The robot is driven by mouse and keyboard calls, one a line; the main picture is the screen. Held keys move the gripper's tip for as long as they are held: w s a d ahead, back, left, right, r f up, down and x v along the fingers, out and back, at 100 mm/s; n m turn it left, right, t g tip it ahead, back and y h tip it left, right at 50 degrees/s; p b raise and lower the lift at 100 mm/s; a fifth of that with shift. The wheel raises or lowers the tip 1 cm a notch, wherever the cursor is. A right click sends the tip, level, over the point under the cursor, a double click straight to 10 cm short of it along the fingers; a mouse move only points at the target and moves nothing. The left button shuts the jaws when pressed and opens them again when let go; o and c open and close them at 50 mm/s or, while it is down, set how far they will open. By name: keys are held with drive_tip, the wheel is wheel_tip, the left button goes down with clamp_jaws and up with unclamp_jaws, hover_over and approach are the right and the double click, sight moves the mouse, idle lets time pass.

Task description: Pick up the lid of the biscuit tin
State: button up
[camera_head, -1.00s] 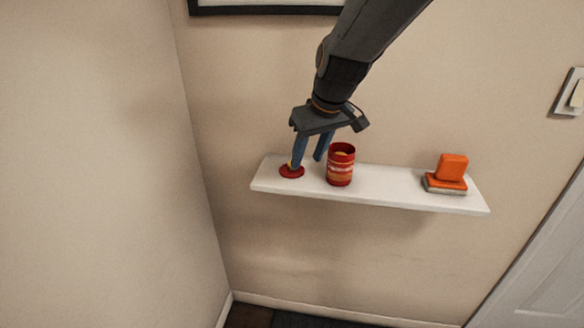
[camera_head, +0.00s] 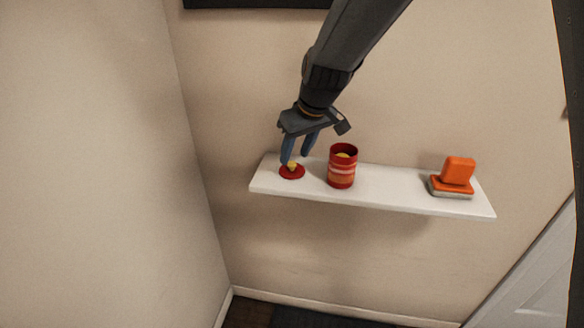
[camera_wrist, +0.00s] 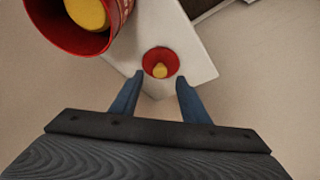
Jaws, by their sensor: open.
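The red lid (camera_head: 291,172) with a yellow knob lies flat near the left end of the white shelf. It also shows in the wrist view (camera_wrist: 153,55), beyond and between my fingertips. The red biscuit tin (camera_head: 341,170) stands upright and open to the right of the lid, with something yellow inside. In the wrist view the tin (camera_wrist: 72,40) is at the upper left. My gripper (camera_head: 294,160) is open and empty, its blue fingers pointing down just above and behind the lid. In the wrist view the fingers (camera_wrist: 159,84) are spread apart with nothing between them.
The white shelf (camera_head: 400,190) is fixed to the beige wall. An orange object (camera_head: 455,176) with a grey underside sits near its right end. The shelf is clear between the tin and that object. A side wall (camera_head: 90,160) stands to the left.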

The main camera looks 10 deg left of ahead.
sight(292, 163)
drive_tip(key=shift+p+x, duration=0.4)
drive_tip(key=shift+x, duration=1.3)
clamp_jaws()
